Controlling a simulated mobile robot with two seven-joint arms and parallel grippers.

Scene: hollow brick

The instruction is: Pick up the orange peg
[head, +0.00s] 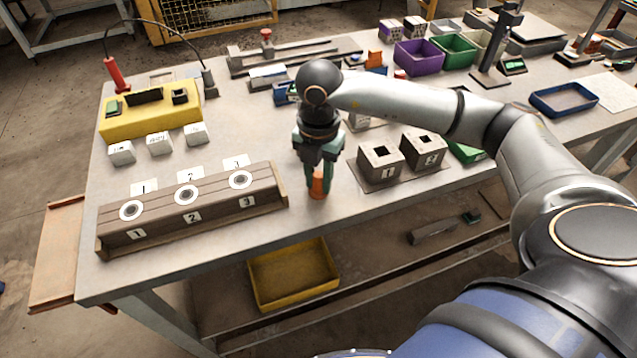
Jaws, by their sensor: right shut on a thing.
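The orange peg (318,184) is upright between the fingers of my right gripper (319,180), near the front middle of the workbench. My right gripper points down and is shut on the peg; its fingers hide part of the peg's sides. I cannot tell whether the peg's lower end touches the table. My left gripper is not in view.
A brown block with three numbered round holes (192,216) lies left of the peg. Two numbered hollow bricks (381,161) stand to its right. A yellow box (150,116), purple bin (418,55) and blue tray (563,98) stand farther off.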

